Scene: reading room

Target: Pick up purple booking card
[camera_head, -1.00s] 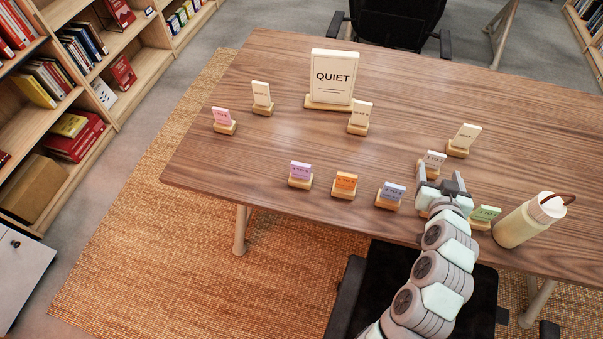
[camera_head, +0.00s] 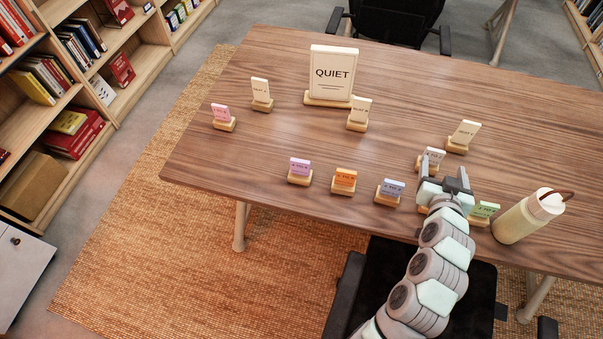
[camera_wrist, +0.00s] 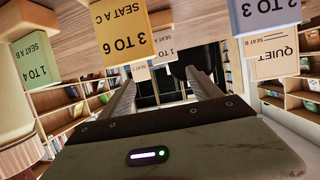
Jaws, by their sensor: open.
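The purple booking card (camera_head: 300,168) stands upright in a small wooden base near the front edge of the table, left of an orange card (camera_head: 345,180). My gripper (camera_head: 444,170) is open and empty over the front right part of the table, well to the right of the purple card. In the wrist view, its two fingers (camera_wrist: 165,92) are spread apart. That view, which is upside down, shows a yellow card (camera_wrist: 125,35), a green card (camera_wrist: 38,60) and a blue card (camera_wrist: 265,14). I cannot see the purple card there.
A blue-grey card (camera_head: 391,188) stands between the orange card and my arm. A green card (camera_head: 484,211) and a cream bottle (camera_head: 527,217) are to my right. A pink card (camera_head: 222,114), a large QUIET sign (camera_head: 333,72) and cream cards stand farther back. The table's centre is clear.

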